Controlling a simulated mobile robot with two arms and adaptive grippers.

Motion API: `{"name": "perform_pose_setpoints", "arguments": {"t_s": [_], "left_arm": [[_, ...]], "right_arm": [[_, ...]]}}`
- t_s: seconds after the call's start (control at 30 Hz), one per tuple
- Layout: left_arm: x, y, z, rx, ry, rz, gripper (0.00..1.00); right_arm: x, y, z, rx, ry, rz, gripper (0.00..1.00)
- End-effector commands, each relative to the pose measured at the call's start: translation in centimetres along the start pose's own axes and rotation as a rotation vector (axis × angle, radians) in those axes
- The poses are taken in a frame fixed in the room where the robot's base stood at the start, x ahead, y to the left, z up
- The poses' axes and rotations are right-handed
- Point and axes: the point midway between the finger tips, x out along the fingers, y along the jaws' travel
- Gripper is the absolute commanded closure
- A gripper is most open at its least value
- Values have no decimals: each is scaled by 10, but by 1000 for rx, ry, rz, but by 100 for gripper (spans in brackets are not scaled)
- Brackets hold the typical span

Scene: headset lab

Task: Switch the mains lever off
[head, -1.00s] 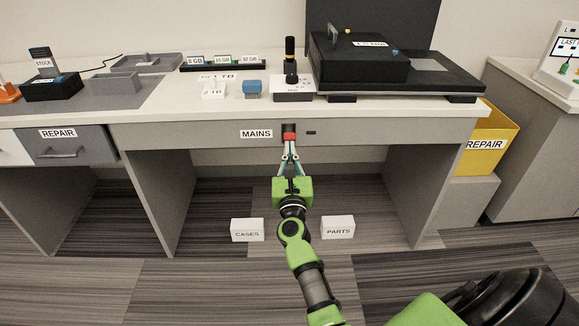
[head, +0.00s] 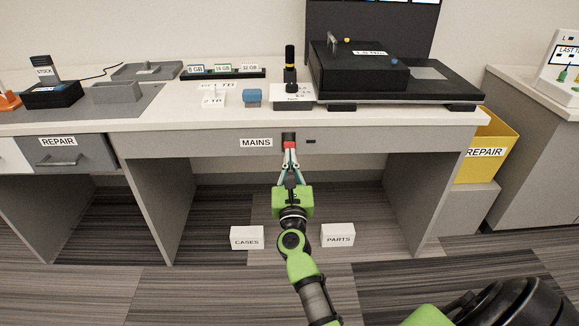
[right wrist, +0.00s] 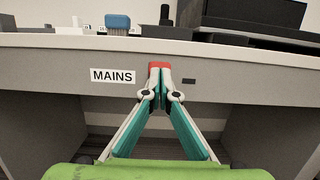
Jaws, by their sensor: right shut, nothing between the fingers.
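The mains lever (head: 290,145) has a red handle on a black mount, set in the desk's front panel just right of the white MAINS label (head: 256,142). In the head view the red handle sits low, with the black mount showing above it. My right gripper (head: 290,155) is shut and empty, its fingertips right at the red handle. In the right wrist view, the red lever (right wrist: 159,65) shows just beyond the tips of my right gripper (right wrist: 160,78), which partly hide it; I cannot tell whether they touch. My left gripper is not in view.
A small dark slot (head: 311,141) lies right of the lever. The desktop (head: 180,112) above carries a stand, memory blocks and a black machine (head: 365,65). CASES (head: 247,238) and PARTS (head: 338,235) boxes stand below. The space under the desk is otherwise open.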

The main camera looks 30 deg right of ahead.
Motion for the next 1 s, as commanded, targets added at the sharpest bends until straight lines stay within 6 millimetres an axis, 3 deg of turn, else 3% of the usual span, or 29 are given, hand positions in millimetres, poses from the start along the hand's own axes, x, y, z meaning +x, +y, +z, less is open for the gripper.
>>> {"name": "perform_pose_setpoints", "arguments": {"t_s": [0.3,0.5,0.7,1.0], "left_arm": [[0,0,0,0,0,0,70],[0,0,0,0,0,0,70],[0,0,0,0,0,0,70],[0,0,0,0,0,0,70]], "right_arm": [[-70,0,-11,-3,24,5,100],[-98,0,-13,-3,28,6,100],[-108,0,-13,-1,29,5,100],[-108,0,-13,-2,29,5,100]]}}
